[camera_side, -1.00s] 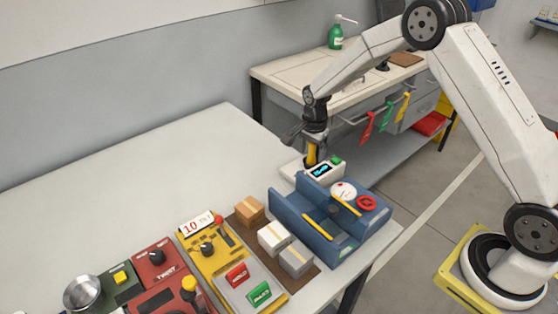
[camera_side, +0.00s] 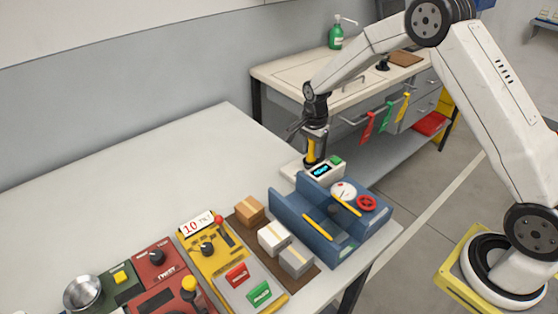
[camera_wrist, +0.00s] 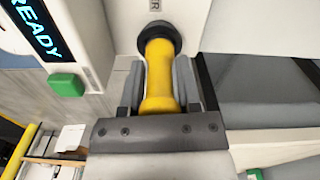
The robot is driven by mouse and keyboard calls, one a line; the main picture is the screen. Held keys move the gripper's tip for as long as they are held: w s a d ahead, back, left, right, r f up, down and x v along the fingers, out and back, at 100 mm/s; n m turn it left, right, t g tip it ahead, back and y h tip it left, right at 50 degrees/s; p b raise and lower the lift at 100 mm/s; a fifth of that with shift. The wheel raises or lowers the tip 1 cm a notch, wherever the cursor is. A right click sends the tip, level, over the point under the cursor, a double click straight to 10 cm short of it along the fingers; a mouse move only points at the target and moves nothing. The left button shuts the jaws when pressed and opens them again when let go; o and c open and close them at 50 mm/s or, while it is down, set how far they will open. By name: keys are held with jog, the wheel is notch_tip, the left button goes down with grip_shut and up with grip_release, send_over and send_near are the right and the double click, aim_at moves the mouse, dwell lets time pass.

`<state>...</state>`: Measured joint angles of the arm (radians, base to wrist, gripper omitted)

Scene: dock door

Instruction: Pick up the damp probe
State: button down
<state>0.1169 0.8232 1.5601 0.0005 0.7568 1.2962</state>
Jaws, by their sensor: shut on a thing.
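The damp probe (camera_side: 311,149) has a yellow handle and stands upright at the far end of the table, beside the white meter unit. In the wrist view the yellow handle (camera_wrist: 159,75) runs between my two grey fingers, with a black collar (camera_wrist: 159,38) at its far end against a white surface. My gripper (camera_side: 312,150) is shut on the handle; it also shows in the wrist view (camera_wrist: 160,80). The white meter (camera_side: 322,172) has a lit display and a green button; in the wrist view its display (camera_wrist: 38,25) reads READY. The probe's tip is hidden.
A blue console (camera_side: 300,215) with yellow bars and a red wheel stands close in front of the meter. Cardboard, white and grey boxes (camera_side: 272,237) sit left of it, then yellow and red control panels (camera_side: 205,250). The table's left and back area is clear.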

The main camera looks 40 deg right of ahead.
notch_tip(320, 180, up, 2)
jog(key=shift+r, duration=0.1)
jog(key=s+a+r, duration=0.1)
jog(key=s+r, duration=0.8)
jog(key=s, duration=0.5)
jog(key=shift+a+r, duration=0.15)
jog(key=shift+r, duration=0.2)
